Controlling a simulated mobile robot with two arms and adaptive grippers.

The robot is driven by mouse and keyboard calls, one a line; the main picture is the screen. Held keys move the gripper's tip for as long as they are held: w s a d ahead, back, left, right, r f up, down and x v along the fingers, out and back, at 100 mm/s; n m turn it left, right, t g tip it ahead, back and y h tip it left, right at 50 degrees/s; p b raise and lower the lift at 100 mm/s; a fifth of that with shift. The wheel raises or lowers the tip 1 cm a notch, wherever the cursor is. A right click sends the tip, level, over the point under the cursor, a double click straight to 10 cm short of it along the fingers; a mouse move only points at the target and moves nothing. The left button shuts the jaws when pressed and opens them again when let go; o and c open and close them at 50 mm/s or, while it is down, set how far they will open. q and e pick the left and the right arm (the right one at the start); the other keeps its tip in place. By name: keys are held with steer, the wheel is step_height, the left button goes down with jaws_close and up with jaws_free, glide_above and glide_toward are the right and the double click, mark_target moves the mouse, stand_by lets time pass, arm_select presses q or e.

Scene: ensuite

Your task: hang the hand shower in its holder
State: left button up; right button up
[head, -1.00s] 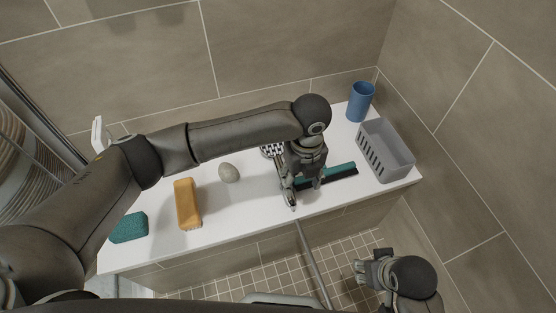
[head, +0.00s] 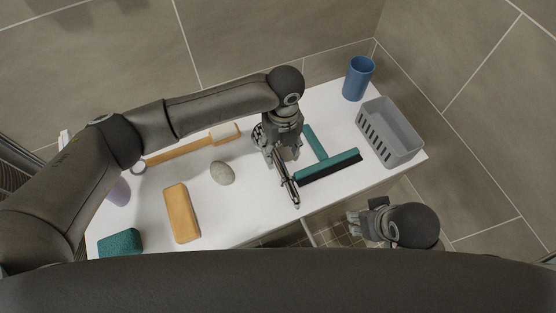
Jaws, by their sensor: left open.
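The hand shower lies on the white ledge (head: 235,232). Its chrome handle (head: 291,190) points toward the ledge's front edge, and its dotted head (head: 258,134) shows partly behind my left gripper. My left gripper (head: 281,161) is open and pointing down, right over the hand shower near its head. The picture does not clearly show whether the fingers touch it. My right gripper (head: 357,222) is in front of the ledge at the lower right, away from the hand shower; its jaw opening is unclear. I cannot make out the shower holder.
A teal squeegee (head: 332,166) lies close right of the hand shower. A grey basket (head: 391,133) and blue cup (head: 359,78) stand at the right. Left are a grey stone (head: 222,172), an orange block (head: 182,212), a wooden brush (head: 180,155) and a teal sponge (head: 121,242).

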mark_target(279, 160)
arm_select(q)
steer(key=shift+f, duration=0.3)
steer(key=f, duration=0.1)
steer(key=f+b, duration=0.1)
steer(key=f, duration=0.3)
steer(key=shift+s+a+f+b, duration=0.1)
steer(key=shift+s+a+b, duration=0.15)
steer(key=shift+s+b, duration=0.15)
steer(key=shift+w, duration=0.1)
jaws_close()
